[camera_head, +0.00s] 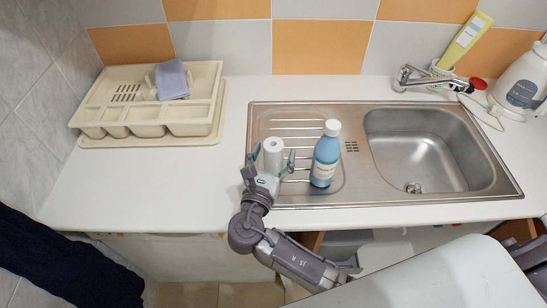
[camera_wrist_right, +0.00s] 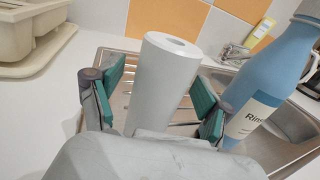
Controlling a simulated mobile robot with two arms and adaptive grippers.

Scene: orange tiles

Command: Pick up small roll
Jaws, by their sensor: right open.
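The small white roll (camera_head: 273,152) stands upright on the ribbed drainboard of the steel sink. My right gripper (camera_head: 272,165) is open, with one finger on each side of the roll's lower part. In the right wrist view the roll (camera_wrist_right: 166,75) stands between the green pads of my right gripper (camera_wrist_right: 160,105), with a visible gap to the pads. Its base is hidden behind the gripper's body. My left gripper is not in view.
A blue bottle (camera_head: 326,155) stands close to the right finger. The sink basin (camera_head: 420,150) lies further right. A beige dish rack (camera_head: 205,125) stands at the back left. The left counter (camera_head: 130,190) is clear.

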